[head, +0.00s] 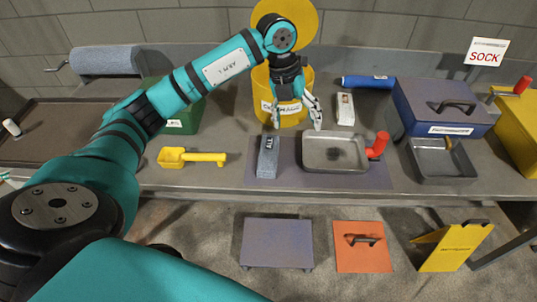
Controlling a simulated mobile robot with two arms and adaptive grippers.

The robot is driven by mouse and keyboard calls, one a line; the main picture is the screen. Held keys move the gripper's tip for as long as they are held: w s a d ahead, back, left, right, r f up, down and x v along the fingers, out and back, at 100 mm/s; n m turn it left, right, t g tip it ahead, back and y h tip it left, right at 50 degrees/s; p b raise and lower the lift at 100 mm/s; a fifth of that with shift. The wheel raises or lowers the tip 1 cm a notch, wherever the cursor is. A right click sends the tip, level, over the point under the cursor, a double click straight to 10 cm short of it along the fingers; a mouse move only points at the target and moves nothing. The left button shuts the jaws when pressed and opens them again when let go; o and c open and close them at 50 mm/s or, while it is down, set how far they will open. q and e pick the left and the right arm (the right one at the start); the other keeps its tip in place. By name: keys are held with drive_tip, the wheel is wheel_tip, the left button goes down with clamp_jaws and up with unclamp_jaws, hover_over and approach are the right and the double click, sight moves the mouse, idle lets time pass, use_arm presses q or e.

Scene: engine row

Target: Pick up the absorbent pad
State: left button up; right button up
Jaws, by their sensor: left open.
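A flat grey-blue pad (268,160) with a small dark label at its far end, which looks like the absorbent pad, lies at the left of a dark mat (319,180) on the bench. My left gripper (297,124) is open and empty, fingers pointing down. In the picture it is just above and right of the pad's far end, in front of the yellow bucket, apart from the pad. My right gripper is not in view.
A grey pan (335,155) with a red handle lies right of the pad. A yellow scoop (190,157) lies to the left. A lidded blue box (440,105) stands right.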

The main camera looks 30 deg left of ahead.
use_arm(q)
drive_tip(key=a+r+n+y, duration=0.2)
drive_tip(key=a+y, duration=0.1)
drive_tip(key=a, duration=0.5)
drive_tip(key=p, duration=0.3)
hover_over(269, 150)
drive_tip(key=shift+g, duration=0.4)
wheel_tip(269, 150, down, 11)
drive_tip(key=shift+a, duration=0.15)
wheel_tip(269, 150, down, 5)
drive_tip(key=shift+f+p, duration=0.15)
drive_tip(key=shift+p, duration=0.5)
drive_tip(key=shift+f, duration=0.4)
drive_tip(key=shift+c, duration=0.3)
drive_tip(key=c, duration=1.1)
drive_tip(key=shift+r, duration=0.1)
